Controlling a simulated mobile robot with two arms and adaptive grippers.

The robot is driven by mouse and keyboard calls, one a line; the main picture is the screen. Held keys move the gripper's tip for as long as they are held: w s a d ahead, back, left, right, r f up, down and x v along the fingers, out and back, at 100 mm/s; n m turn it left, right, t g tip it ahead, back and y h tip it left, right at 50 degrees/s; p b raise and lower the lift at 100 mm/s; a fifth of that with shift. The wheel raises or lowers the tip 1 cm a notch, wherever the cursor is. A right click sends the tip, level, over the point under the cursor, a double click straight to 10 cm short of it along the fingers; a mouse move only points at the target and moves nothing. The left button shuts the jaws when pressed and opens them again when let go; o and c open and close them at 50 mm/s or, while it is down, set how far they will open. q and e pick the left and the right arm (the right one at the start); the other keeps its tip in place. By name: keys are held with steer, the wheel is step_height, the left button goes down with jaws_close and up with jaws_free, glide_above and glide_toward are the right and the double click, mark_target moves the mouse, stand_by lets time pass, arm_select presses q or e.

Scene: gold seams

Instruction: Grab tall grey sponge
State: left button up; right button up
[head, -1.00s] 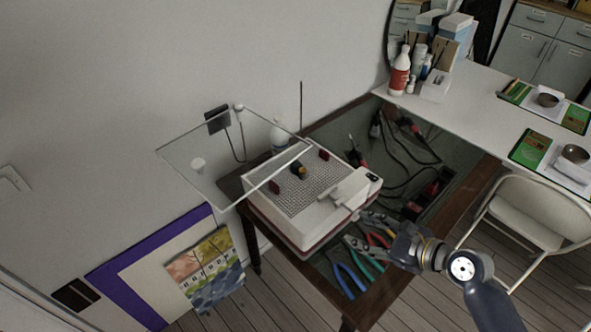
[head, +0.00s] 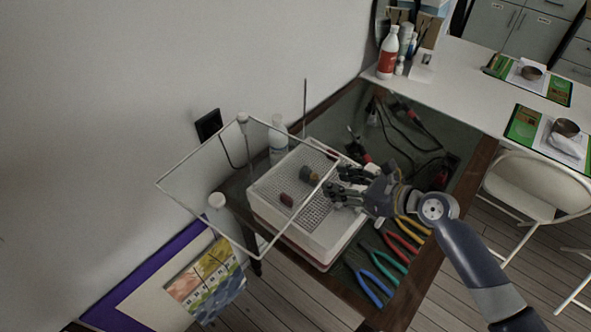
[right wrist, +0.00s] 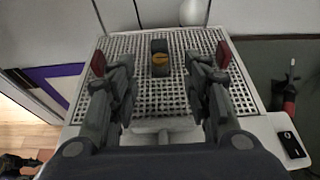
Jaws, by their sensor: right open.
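A small upright dark-grey block, which looks like the grey sponge (right wrist: 159,46), stands on the white grid top of a box-shaped machine (head: 322,238). A yellow-orange part sits against its front. It also shows in the head view (head: 313,177), partly seen through a clear panel. My right gripper (head: 332,184) is open and reaches in from the right, low over the grid. In the right wrist view my right gripper (right wrist: 158,76) has its fingers apart, with the block between and slightly beyond the tips, not gripped.
A clear tilted panel (head: 180,160) overhangs the machine's left side. Two small red pieces (right wrist: 98,63) (right wrist: 223,54) stand near the fingertips. Several pliers (head: 369,287) lie in front of the machine. A white bottle (head: 279,137) stands behind. Cables lie at the right.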

steer(key=x, duration=0.3)
steer(key=shift+w+a, duration=0.35)
steer(key=shift+a, duration=0.1)
steer(key=x, duration=0.1)
steer(key=p+x, duration=0.1)
steer(key=x, duration=0.1)
steer(key=shift+w+a+r, duration=0.1)
steer(key=shift+w+a, duration=0.1)
steer(key=shift+a, duration=0.1)
steer(key=shift+w+a+f, duration=0.25)
steer(key=shift+w+a, duration=0.1)
steer(key=shift+a, duration=0.05)
arm_select(q)
steer(key=shift+s+d+r, duration=0.45)
steer(key=shift+d+r, duration=0.1)
steer(key=shift+d, duration=0.25)
arm_select(e)
steer(key=c, duration=0.8)
